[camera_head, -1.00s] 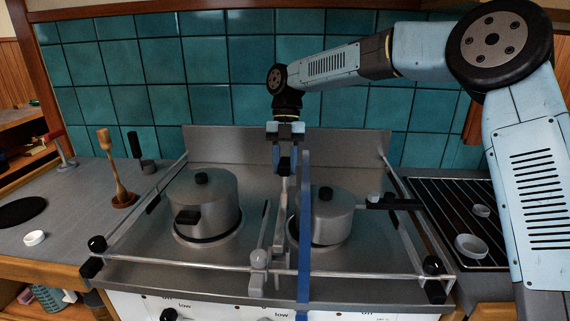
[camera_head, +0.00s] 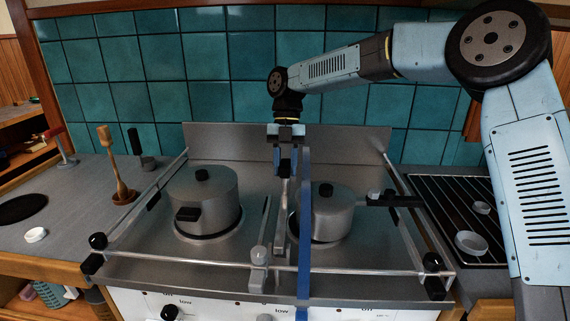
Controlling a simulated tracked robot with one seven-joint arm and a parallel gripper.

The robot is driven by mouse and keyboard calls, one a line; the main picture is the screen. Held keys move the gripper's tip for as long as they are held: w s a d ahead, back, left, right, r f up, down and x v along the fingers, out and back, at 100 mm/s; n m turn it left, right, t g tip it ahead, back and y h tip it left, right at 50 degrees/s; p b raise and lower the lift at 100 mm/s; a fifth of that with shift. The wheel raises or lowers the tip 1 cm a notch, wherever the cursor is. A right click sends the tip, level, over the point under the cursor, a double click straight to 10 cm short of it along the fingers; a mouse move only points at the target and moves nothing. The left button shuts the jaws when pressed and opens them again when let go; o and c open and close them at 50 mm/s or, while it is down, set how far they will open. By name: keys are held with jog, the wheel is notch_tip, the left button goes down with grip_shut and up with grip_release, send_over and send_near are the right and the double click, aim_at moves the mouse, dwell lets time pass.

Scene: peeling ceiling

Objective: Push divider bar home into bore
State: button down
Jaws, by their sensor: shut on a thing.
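My gripper (camera_head: 285,166) is above the middle of the stove, pointing down between the two pots. It is shut on the upper end of a slim grey divider bar (camera_head: 281,212). The bar hangs steeply down toward the front rail (camera_head: 200,261). Just left of it, a second thin grey piece (camera_head: 265,225) slopes up and back from a grey fitting (camera_head: 258,256) on the rail. I cannot make out the bore or whether the bar's lower end is in it. A blue upright strip (camera_head: 304,230) stands close on the right and hides part of this area.
A lidded pot (camera_head: 205,205) stands on the left burner. A saucepan (camera_head: 335,215) stands on the right burner, its black handle pointing right. Side rails and black corner knobs (camera_head: 97,241) frame the stovetop. The tiled wall (camera_head: 220,90) is behind. A wooden utensil (camera_head: 118,175) stands at left.

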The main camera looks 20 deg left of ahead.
jog(key=shift+s+f, duration=0.1)
jog(key=shift+f, duration=0.85)
dwell(0.3)
jog(key=c, duration=0.7)
grip_release()
jog(key=v, duration=1.1)
jog(key=s+v, duration=0.1)
jog(key=v, duration=0.5)
jog(key=shift+d+r, duration=0.15)
jog(key=shift+r, duration=0.35)
jog(key=shift+s, duration=0.1)
jog(key=s+d, duration=0.6)
jog(key=s, duration=0.1)
jog(key=s+d, duration=0.2)
jog(key=s, duration=0.2)
jog(key=shift+d, duration=0.4)
